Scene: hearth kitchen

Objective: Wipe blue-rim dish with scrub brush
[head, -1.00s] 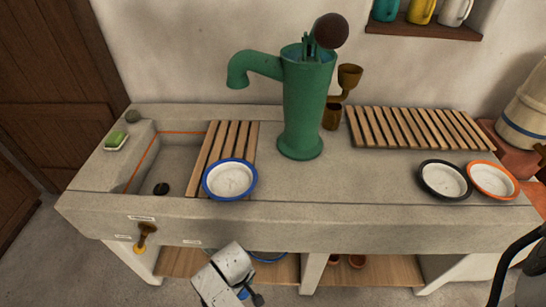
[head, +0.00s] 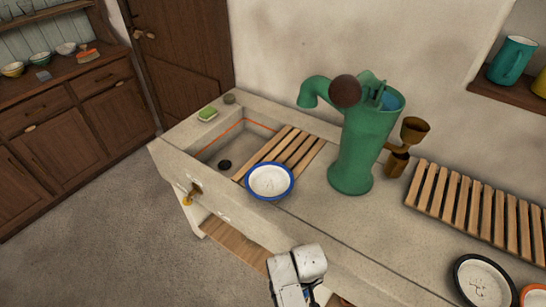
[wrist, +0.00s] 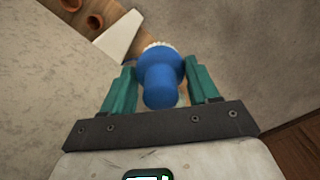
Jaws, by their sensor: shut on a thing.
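The blue-rim dish (head: 270,183) is white inside with some dark marks. In the head view it sits at the front end of the wooden slats beside the sink basin. The scrub brush (wrist: 160,80) has a round blue handle and white bristles showing at its far edge. My gripper (wrist: 163,74) is shut on the brush, its teal fingers on either side of the handle. In the head view my white wrist is at the bottom, in front of the counter and apart from the dish. The brush is mostly hidden there. The dish is not visible in the wrist view.
A green pump (head: 362,145) stands right of the dish, its spout reaching left. The sink basin (head: 225,150) is to the left, with a green sponge (head: 208,113) behind it. A black-rim dish (head: 484,281) and an orange-rim dish (head: 535,297) are at the right. A cupboard (head: 70,105) stands far left.

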